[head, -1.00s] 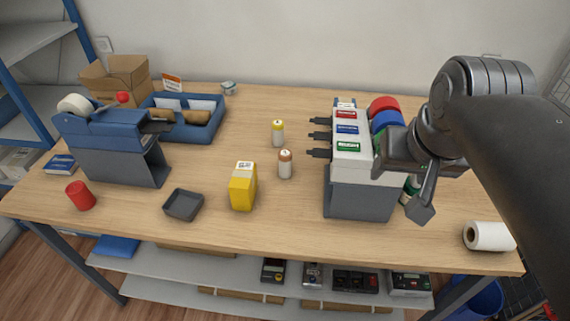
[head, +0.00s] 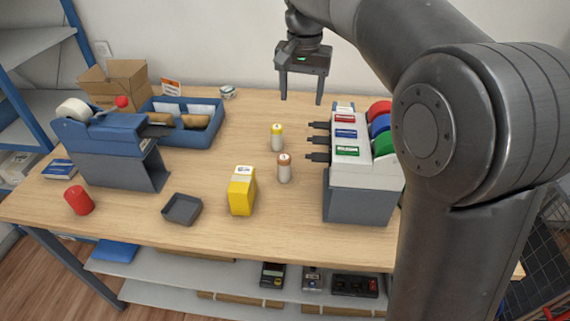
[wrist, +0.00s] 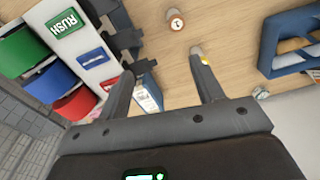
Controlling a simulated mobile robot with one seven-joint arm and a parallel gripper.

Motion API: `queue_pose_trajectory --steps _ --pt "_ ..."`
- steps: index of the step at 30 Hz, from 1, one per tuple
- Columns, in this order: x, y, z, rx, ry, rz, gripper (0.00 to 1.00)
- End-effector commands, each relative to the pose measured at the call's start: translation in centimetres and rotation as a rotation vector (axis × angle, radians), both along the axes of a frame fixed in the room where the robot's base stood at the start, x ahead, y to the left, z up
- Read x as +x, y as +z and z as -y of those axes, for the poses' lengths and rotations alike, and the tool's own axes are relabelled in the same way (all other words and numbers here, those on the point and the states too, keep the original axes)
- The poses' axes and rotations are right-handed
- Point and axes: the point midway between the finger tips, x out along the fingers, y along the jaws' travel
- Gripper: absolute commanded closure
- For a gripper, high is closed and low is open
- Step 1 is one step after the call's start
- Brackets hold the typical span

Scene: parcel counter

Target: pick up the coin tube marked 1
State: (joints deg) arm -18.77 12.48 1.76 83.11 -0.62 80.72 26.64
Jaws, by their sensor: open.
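Two small white coin tubes stand upright on the table. One has a copper-brown cap (head: 284,169); its top faces the camera in the wrist view (wrist: 175,21), with a small dark mark on a white disc that looks like a 1. The other has a yellow cap (head: 277,138); in the wrist view it shows (wrist: 205,59) partly hidden behind a fingertip, its mark unreadable. My gripper (head: 301,100) is open and empty, pointing down, high over the back of the table, behind and above both tubes. Its two fingers also show in the wrist view (wrist: 162,62).
A grey label dispenser (head: 356,201) with red, blue and green rolls stands right of the tubes, its dark prongs pointing toward them. A yellow box (head: 242,191) stands front left. A blue tray (head: 183,137), a blue machine (head: 113,152) and a small dark tray (head: 182,208) lie further left.

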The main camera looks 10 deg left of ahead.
Motion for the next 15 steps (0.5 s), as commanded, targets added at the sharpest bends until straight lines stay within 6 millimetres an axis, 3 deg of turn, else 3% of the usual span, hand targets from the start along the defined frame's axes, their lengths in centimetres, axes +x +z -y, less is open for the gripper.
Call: queue_pose_trajectory --steps 11,15 --pt "3.2 -3.0 -4.6 -0.02 -0.018 -0.067 0.39" --pt "3.0 -7.0 -4.3 -0.021 -0.019 -0.067 0.39"
